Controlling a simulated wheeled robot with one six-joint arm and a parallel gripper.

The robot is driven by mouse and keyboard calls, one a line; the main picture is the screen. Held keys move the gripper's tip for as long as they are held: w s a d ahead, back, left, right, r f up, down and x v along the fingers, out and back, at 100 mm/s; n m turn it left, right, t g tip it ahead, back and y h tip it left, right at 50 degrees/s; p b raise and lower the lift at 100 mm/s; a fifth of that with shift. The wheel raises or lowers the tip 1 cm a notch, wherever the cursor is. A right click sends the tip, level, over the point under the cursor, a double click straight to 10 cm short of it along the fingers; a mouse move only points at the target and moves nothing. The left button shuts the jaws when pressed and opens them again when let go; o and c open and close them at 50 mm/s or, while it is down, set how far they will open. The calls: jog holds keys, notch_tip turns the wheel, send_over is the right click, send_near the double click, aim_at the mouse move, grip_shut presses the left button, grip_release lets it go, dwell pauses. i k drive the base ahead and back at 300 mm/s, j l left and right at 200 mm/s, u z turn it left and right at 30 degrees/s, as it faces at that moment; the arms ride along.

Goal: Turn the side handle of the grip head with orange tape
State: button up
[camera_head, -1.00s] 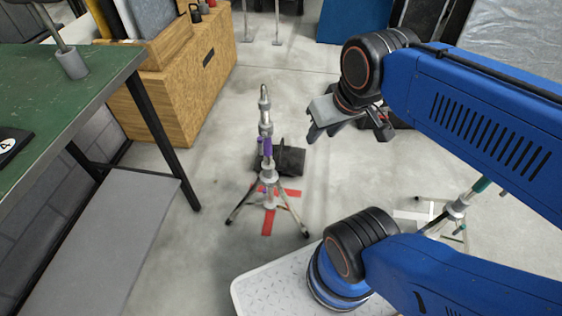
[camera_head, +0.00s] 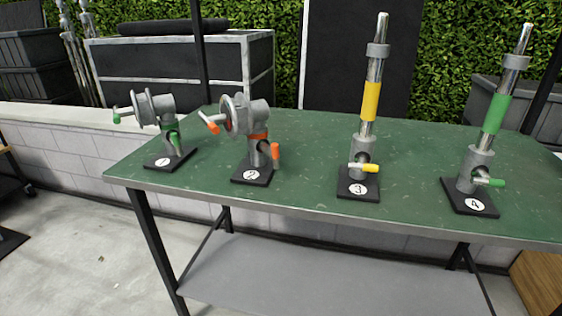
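The grip head with orange tape (camera_head: 257,136) stands upright on the black base numbered 2, on the green table. Its round plates (camera_head: 235,114) face left. One orange-tipped side handle (camera_head: 209,123) sticks out to the upper left from the plates. A second orange-tipped handle (camera_head: 275,151) sits low on the right, near the base. My gripper and arm are not in view now, so nothing is seen touching the head.
The green table (camera_head: 310,150) also bears a green-taped grip head (camera_head: 160,119) on base 1, a yellow-taped post (camera_head: 370,100) on base 3 and a green-taped post (camera_head: 494,115) on base 4. A grey lower shelf (camera_head: 330,275) lies underneath. Bare floor (camera_head: 85,250) shows at left.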

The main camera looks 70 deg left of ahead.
aim_at(272, 152)
jog(key=u, duration=2.25)
